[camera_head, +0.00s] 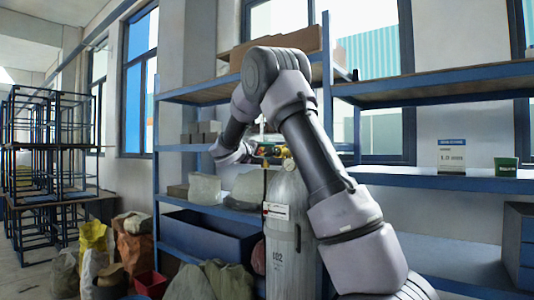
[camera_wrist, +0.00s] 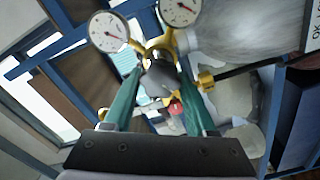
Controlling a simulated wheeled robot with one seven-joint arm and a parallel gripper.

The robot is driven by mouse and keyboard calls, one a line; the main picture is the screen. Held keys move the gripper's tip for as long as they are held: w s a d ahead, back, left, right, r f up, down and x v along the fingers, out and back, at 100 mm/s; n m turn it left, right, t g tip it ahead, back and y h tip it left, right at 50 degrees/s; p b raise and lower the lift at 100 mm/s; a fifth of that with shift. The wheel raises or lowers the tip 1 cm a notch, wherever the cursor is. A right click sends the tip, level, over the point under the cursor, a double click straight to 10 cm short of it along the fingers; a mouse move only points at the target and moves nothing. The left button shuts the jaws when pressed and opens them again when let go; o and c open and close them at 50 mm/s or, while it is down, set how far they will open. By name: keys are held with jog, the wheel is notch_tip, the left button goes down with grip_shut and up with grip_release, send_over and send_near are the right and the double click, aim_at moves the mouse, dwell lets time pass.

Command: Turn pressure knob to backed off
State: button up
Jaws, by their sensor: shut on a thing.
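The grey pressure knob (camera_wrist: 158,80) is between the two teal fingers of my gripper (camera_wrist: 160,75) in the wrist view, and the fingers are shut on it. Behind it is the brass regulator (camera_wrist: 158,44) with two white round gauges, one at upper left (camera_wrist: 109,31) and one at upper right (camera_wrist: 180,10). In the head view, my gripper (camera_head: 264,150) reaches the regulator on top of a grey CO2 cylinder (camera_head: 284,245). The knob is too small and covered to make out there. I cannot tell the knob's turned angle.
A blue bin (camera_head: 205,240) is left of the cylinder. Sacks (camera_head: 95,245) and a red bucket (camera_head: 151,284) are on the floor at left.

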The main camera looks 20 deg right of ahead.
jog(key=shift+a+f+n, duration=0.1)
jog(key=shift+n, duration=1.5)
jog(key=o, duration=1.4)
jog(key=shift+c, duration=0.2)
jog(key=v, duration=1)
jog(key=shift+s+a, duration=0.2)
jog(key=shift+a, duration=0.1)
